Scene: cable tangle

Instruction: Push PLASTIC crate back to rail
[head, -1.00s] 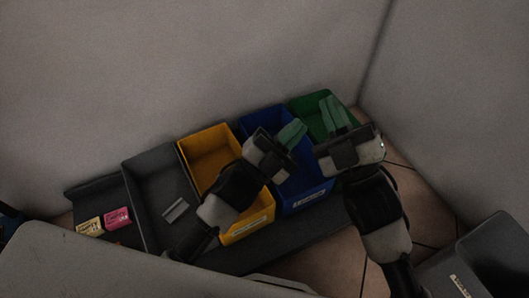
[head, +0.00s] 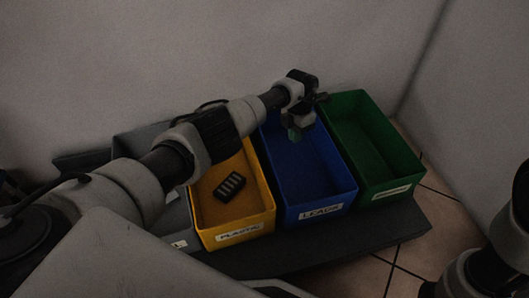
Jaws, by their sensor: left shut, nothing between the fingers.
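The yellow crate (head: 265,198) has a white label reading PLASTIC on its front wall. It stands between a grey crate on its left and the blue crate on its right. A black object with pale stripes (head: 229,187) lies inside it. My left arm crosses over the yellow crate's back part and hides its rear wall. My left gripper (head: 296,134), with green fingers, is shut and empty, pointing down at the back left of the blue crate. I cannot tell whether it touches that crate. My right gripper is out of view. I cannot make out the rail.
The blue crate (head: 322,203) has a white label and the green crate (head: 398,183) stands right of it. A grey crate (head: 128,143) is mostly hidden by my left arm. The dark platform (head: 385,232) has bare room in front of the crates. Walls close in behind and right.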

